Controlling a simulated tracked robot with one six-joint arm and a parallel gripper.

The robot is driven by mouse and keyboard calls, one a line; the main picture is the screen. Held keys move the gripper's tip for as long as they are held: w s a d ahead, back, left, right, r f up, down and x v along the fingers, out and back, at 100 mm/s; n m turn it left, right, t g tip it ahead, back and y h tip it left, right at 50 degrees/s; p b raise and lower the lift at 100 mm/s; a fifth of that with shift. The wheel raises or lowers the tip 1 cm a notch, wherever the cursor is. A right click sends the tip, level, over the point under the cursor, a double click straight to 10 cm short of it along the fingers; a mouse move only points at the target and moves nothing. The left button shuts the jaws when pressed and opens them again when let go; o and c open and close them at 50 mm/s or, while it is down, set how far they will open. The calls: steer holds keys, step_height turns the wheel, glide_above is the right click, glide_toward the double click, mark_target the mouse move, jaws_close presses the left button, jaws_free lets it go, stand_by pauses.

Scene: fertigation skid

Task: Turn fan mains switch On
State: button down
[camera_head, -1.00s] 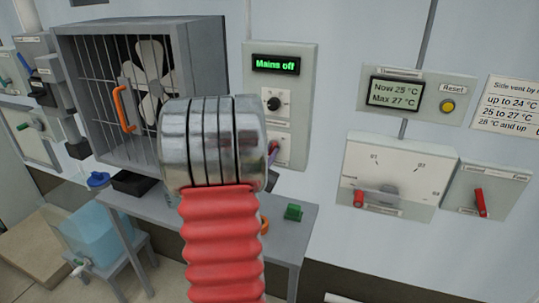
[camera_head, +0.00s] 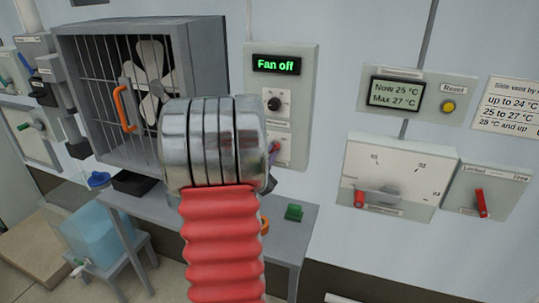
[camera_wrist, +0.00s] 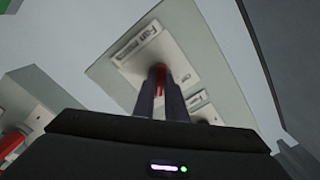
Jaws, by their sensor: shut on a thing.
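The fan mains switch has a red lever (camera_wrist: 160,76) on a pale plate labelled "Fan mains" (camera_wrist: 137,42) in the wrist view. My gripper (camera_wrist: 161,85) is shut on that lever, with one dark finger on each side of it. In the head view my silver and red arm hides most of the gripper and lever. The switch's plate (camera_head: 285,150) shows at the right of the arm, below a round black knob (camera_head: 274,103). The green display (camera_head: 276,65) above reads "Fan off".
A caged fan (camera_head: 150,82) with an orange handle is left of the arm. A grey table (camera_head: 285,245) with a green block (camera_head: 293,212) stands below. Wall panels with red levers (camera_head: 481,203) and a temperature display (camera_head: 397,92) are at the right.

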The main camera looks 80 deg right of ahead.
steer(key=c, duration=1.8)
jaws_free()
steer(key=shift+a, duration=0.1)
steer(key=w+a, duration=0.1)
steer(key=a, duration=1.2)
steer(key=shift+w+a, duration=0.15)
steer(key=shift+a, duration=0.1)
steer(key=shift+f, duration=0.1)
